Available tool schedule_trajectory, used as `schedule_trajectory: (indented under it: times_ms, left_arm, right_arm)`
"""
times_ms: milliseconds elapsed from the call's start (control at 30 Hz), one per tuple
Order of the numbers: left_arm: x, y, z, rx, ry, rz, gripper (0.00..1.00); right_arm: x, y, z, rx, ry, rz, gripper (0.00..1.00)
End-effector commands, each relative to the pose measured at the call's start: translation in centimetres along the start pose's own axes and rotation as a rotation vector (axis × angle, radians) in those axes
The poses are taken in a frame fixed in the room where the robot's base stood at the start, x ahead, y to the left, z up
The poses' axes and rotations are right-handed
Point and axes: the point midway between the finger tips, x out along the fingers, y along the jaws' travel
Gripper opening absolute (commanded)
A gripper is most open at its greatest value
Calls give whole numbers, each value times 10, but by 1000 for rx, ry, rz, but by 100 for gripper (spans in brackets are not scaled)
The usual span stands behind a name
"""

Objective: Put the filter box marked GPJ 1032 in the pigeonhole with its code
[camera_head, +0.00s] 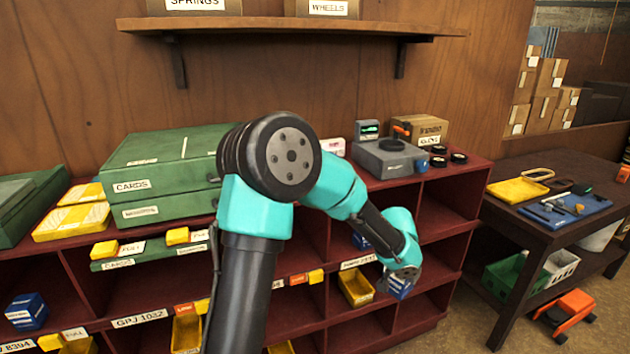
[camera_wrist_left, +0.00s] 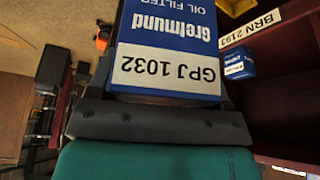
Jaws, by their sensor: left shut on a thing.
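The filter box (camera_head: 399,288) is blue and white. My left gripper (camera_head: 405,268) is shut on it in front of the cabinet, right of the middle. In the left wrist view the box (camera_wrist_left: 168,55) fills the top middle, with its white GPJ 1032 label upside down, and the gripper body (camera_wrist_left: 155,122) lies behind it. In the head view a shelf-edge label reading GPJ 1032 (camera_head: 140,318) is at the lower left of the red pigeonhole cabinet (camera_head: 455,231). The hole above that label looks empty. My right gripper is not in view.
Another blue box (camera_head: 26,312) stands in a hole at the far left. A yellow bin (camera_head: 357,287) sits in a hole left of my gripper. In the wrist view a small blue box (camera_wrist_left: 238,64) is near a BRN 2193 label (camera_wrist_left: 250,28). Green card drawers (camera_head: 160,170) stand on top.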

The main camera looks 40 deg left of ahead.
Motion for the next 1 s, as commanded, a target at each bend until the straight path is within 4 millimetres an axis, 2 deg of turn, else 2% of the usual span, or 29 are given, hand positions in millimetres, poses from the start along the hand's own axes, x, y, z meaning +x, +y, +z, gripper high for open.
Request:
schedule_trajectory:
  times_ms: [33, 267, 433, 600, 800, 900, 1000]
  left_arm:
    - [-13, -19, -7, -62, 7, -26, 39]
    - [-72, -97, -21, -349, 8, -143, 39]
    - [-121, -150, -18, -563, 7, -231, 39]
    - [-175, -196, -6, -776, 7, -319, 39]
    - [-234, -235, 15, -992, 5, -408, 39]
    - [-253, -245, 23, -1059, 5, -436, 39]
    - [-262, -250, 28, -1093, 2, -451, 39]
  right_arm:
    - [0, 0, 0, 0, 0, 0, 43]
    - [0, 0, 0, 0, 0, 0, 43]
    - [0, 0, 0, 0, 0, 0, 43]
    - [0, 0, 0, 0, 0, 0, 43]
    - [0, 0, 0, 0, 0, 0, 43]
    - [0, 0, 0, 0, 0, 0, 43]
    - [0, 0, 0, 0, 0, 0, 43]
